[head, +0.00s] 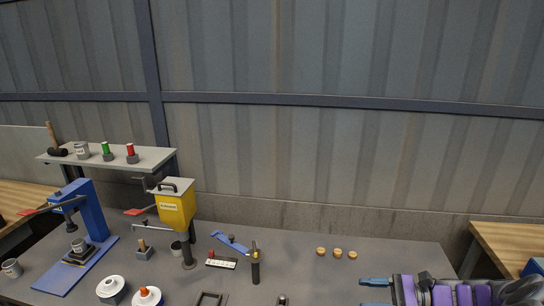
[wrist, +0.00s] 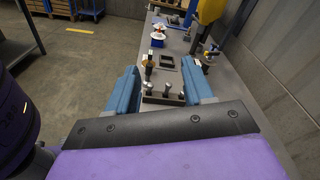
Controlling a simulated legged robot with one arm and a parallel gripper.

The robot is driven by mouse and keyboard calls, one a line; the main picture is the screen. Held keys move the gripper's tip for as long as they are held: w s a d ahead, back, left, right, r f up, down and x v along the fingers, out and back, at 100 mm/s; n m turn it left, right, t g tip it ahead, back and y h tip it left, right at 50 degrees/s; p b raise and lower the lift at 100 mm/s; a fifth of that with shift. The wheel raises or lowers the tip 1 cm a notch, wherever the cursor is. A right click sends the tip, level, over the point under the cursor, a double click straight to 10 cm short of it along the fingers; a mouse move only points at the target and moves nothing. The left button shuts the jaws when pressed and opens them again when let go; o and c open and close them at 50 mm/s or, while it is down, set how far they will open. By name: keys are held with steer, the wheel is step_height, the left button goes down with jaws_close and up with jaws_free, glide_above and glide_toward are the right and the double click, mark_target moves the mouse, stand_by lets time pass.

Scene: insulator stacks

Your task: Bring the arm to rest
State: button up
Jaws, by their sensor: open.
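My gripper (head: 374,293) shows at the lower right of the head view, above the right part of the grey workbench (head: 310,238). Its two blue fingers point left in that view. In the wrist view my gripper (wrist: 161,92) has its blue fingers spread wide apart, with nothing held between them. Beyond the fingers, metal posts on a dark base (wrist: 168,94) stand on the bench, apart from the jaws. The purple and black parts of my arm fill the bottom of the wrist view.
The bench holds a blue press (head: 92,215), a yellow dispenser (head: 177,207), white insulators (head: 111,289), a torch-like tool (head: 255,268) and three small tan pieces (head: 337,253). A shelf (head: 150,157) stands at the back left. A corrugated wall (head: 350,60) rises behind.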

steer(key=s+a+r+n+g+h, duration=0.2)
steer(key=s+a+r+n+g, duration=0.15)
steer(key=a, duration=0.35)
steer(key=s+a+r+n+g+h, duration=0.2)
steer(key=s+a+n, duration=0.1)
steer(key=s+a, duration=0.25)
steer(key=s+a+r+n+g+h, duration=0.2)
steer(key=s+a+n+g, duration=0.15)
steer(key=a, duration=0.35)
steer(key=s+d+f+n+t+h, duration=0.1)
steer(key=s+d+n+h, duration=0.3)
steer(key=s+h, duration=0.6)
steer(key=s+n+t, duration=0.1)
steer(key=s+n, duration=0.1)
steer(key=s, duration=0.5)
steer(key=shift+s+d+f+n+t, duration=0.15)
steer(key=shift+s+n+t, duration=0.15)
steer(key=shift+s+n, duration=0.1)
